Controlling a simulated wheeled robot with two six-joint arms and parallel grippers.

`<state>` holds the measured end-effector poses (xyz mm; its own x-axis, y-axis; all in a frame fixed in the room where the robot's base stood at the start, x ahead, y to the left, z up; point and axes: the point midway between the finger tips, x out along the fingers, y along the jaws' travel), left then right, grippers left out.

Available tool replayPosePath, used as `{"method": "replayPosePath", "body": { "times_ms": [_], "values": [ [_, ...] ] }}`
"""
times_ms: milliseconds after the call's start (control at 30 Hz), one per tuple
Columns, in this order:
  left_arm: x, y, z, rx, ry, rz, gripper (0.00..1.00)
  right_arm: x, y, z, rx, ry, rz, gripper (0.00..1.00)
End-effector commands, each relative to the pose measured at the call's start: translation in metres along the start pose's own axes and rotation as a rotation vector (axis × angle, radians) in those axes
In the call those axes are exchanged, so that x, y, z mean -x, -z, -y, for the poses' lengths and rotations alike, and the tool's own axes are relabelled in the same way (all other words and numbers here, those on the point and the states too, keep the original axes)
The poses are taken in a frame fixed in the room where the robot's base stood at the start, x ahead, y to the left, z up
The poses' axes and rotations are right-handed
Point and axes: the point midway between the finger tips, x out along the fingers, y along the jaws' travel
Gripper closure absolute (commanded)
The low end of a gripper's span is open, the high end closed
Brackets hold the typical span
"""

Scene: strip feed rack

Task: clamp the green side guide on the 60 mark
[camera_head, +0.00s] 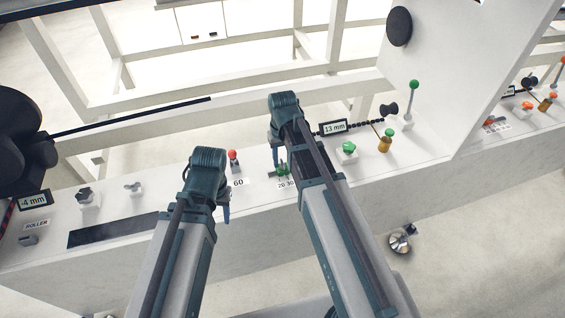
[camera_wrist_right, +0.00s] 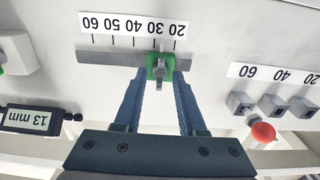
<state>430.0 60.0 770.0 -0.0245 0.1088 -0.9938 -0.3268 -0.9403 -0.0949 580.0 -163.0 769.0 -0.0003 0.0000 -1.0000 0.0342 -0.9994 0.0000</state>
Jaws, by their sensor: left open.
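The green side guide (camera_wrist_right: 152,60) sits on a grey rail (camera_wrist_right: 105,57) in the right wrist view, at about the 30 mark. A scale strip (camera_wrist_right: 133,26), upside down there, runs 60, 50, 40, 30, 20 from left to right. A small grey clamp piece (camera_wrist_right: 158,72) is on the guide. My right gripper (camera_wrist_right: 160,88) is open, its fingertips on either side of the guide; contact is unclear. My left gripper (camera_head: 226,212) is open and empty, low and left of the guide.
A red-knobbed lever (camera_wrist_right: 263,132) stands by grey blocks marked 60, 40, 20, close to the guide. A dark slot (camera_head: 112,230) lies left.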

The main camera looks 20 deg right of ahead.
Motion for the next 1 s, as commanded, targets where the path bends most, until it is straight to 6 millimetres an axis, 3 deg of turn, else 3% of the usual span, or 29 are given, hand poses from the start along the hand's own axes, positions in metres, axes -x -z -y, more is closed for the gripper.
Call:
{"method": "replayPosePath", "body": {
  "times_ms": [167,300,400,1000],
  "values": [
    [0.0009,-0.0001,0.0001,0.000,0.000,0.000,0.50,0.0009,0.0000,0.0000,0.000,0.000,0.000,0.62],
    [0.0008,-0.0001,0.0001,0.000,0.000,0.000,0.50,0.0008,0.0000,0.0000,0.000,0.000,0.000,0.87],
    [0.0008,-0.0001,0.0001,0.000,0.000,0.000,0.50,0.0008,0.0000,0.0000,0.000,0.000,0.000,1.00],
    [0.0007,0.0000,0.0001,0.000,0.000,0.000,0.50,0.0007,-0.0001,-0.0001,0.084,0.000,0.000,1.00]
  ]
}}
